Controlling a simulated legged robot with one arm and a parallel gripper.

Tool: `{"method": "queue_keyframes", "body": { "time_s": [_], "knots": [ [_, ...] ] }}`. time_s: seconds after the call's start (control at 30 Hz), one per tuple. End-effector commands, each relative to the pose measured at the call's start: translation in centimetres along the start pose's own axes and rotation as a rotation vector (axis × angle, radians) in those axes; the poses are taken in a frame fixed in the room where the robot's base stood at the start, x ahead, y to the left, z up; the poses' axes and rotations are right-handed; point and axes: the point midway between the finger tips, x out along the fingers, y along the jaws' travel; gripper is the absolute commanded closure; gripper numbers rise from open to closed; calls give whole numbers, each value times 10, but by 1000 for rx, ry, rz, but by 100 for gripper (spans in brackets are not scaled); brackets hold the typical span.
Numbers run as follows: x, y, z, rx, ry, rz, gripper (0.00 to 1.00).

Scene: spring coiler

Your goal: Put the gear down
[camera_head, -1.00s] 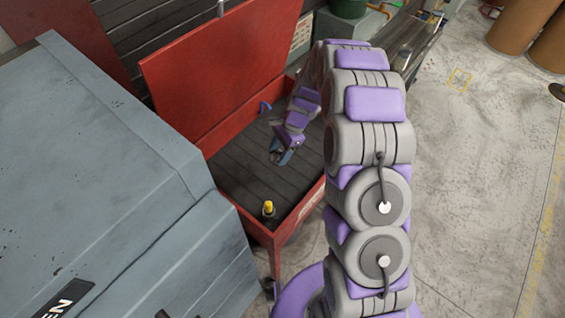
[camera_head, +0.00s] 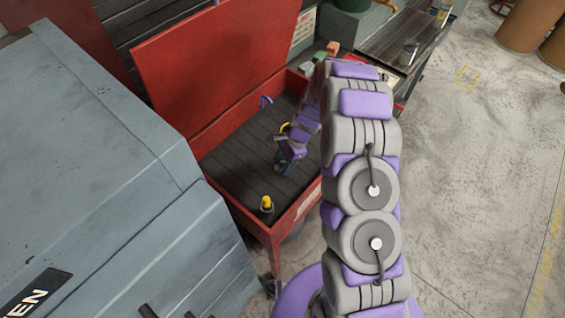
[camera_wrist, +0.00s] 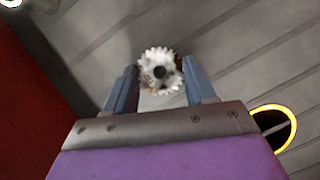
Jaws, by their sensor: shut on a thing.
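The gear (camera_wrist: 160,70) is a small white toothed wheel with a dark centre hole. In the wrist view it sits between the two blue-grey fingers of my gripper (camera_wrist: 161,88), which is shut on it. In the head view my gripper (camera_head: 281,166) is low inside the open red box (camera_head: 292,222), over its dark slatted floor. The gear cannot be made out in the head view. I cannot tell whether it touches the floor.
A yellow-topped item (camera_head: 267,204) stands at the box's near corner. A blue hook-shaped item (camera_head: 266,101) lies toward the back. A yellow ring-shaped item (camera_wrist: 273,127) is right of my gripper. The raised red lid (camera_head: 205,70) and grey machine (camera_head: 90,150) border the left.

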Motion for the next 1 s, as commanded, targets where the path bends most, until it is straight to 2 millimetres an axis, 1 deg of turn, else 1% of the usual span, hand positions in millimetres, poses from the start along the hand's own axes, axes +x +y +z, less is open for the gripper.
{"method": "queue_keyframes", "body": {
  "time_s": [0.17,0.2,0.43,0.47,0.87,0.93,1.0],
  "knots": [
    [2,-2,2,-1,3,1,84],
    [2,-2,3,-1,4,1,43],
    [2,-2,2,-1,3,1,21],
    [2,-2,2,-1,3,1,20],
    [1,-2,2,-1,3,0,20],
    [-3,-2,2,-1,3,-1,20],
    [-12,-2,2,-1,4,-2,20]
  ]
}}
